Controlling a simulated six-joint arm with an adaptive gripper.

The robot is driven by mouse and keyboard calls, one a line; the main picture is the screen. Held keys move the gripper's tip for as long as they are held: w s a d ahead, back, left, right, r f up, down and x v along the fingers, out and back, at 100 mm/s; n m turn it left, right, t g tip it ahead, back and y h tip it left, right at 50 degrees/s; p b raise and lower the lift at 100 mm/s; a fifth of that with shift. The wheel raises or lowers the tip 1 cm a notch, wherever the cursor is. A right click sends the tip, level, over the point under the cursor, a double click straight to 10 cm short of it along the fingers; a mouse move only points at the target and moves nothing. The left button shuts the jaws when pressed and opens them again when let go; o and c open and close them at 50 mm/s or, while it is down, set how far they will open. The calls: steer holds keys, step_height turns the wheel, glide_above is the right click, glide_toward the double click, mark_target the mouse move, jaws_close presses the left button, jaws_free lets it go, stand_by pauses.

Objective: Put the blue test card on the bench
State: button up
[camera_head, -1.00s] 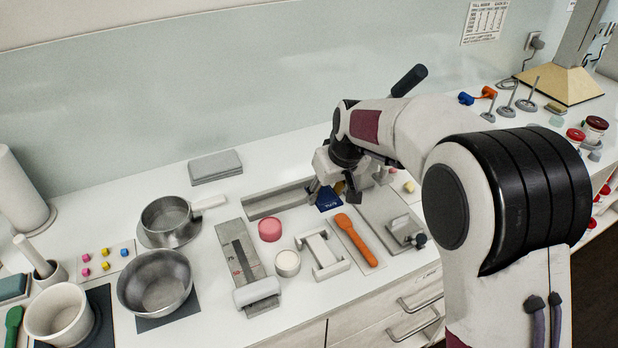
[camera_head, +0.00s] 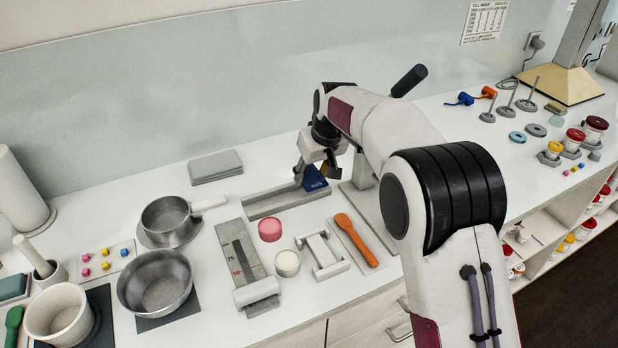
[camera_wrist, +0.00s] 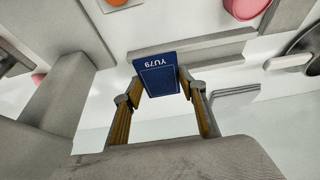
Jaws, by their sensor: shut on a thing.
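The blue test card (camera_head: 314,181), dark blue with pale lettering, is between the fingertips of my gripper (camera_head: 316,171). In the wrist view the card (camera_wrist: 160,78) spans the gap between both amber-brown fingers of my gripper (camera_wrist: 161,85), lettering at its far edge. The gripper is shut on it. The card is close over the right end of a long grey tray (camera_head: 262,208); I cannot tell whether they touch. The bench (camera_head: 345,292) is white. The card's back side is hidden.
A pink round dish (camera_head: 270,230), a white dish (camera_head: 287,263) and an orange spatula (camera_head: 356,240) lie in front of the tray. Grey pads (camera_head: 215,166) lie behind left. White bench between pads and tray is clear. A grey stand is right of the gripper.

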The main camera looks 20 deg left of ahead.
mark_target(310, 176)
stand_by(0.4)
steer(key=shift+w+a, duration=0.55)
steer(key=shift+a, duration=0.05)
steer(key=shift+f, duration=1.55)
steer(key=shift+f, duration=0.4)
steer(key=o, duration=1.1)
steer(key=shift+r, duration=0.15)
steer(key=shift+r, duration=0.25)
steer(key=shift+w+v, duration=0.25)
steer(key=shift+v, duration=1.6)
steer(key=shift+w+v, duration=0.2)
steer(key=shift+v, duration=1.65)
